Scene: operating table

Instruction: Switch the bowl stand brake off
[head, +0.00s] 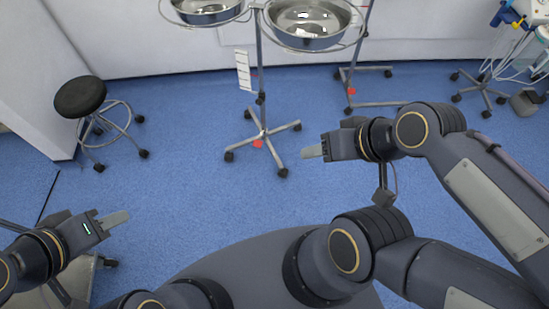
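The bowl stand stands on the blue floor at the upper middle. Its upright pole (260,85) rises from a wheeled base (264,134) with several dark casters. A small red brake pedal (258,143) sits low at the front of the base. Two steel bowls, a left one (207,11) and a right one (306,28), sit in rings at the top. My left gripper (116,219) is at the lower left, far from the pedal. My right gripper (312,152) is right of the base and apart from it. Both show edge-on, so the finger gap is hidden. Neither visibly holds anything.
A second wheeled stand (365,72) with a red pedal (351,91) is behind at the right. A black round stool (80,97) is at the left. Wheeled equipment (484,82) stands at the upper right. The floor (190,195) before the bowl stand is clear.

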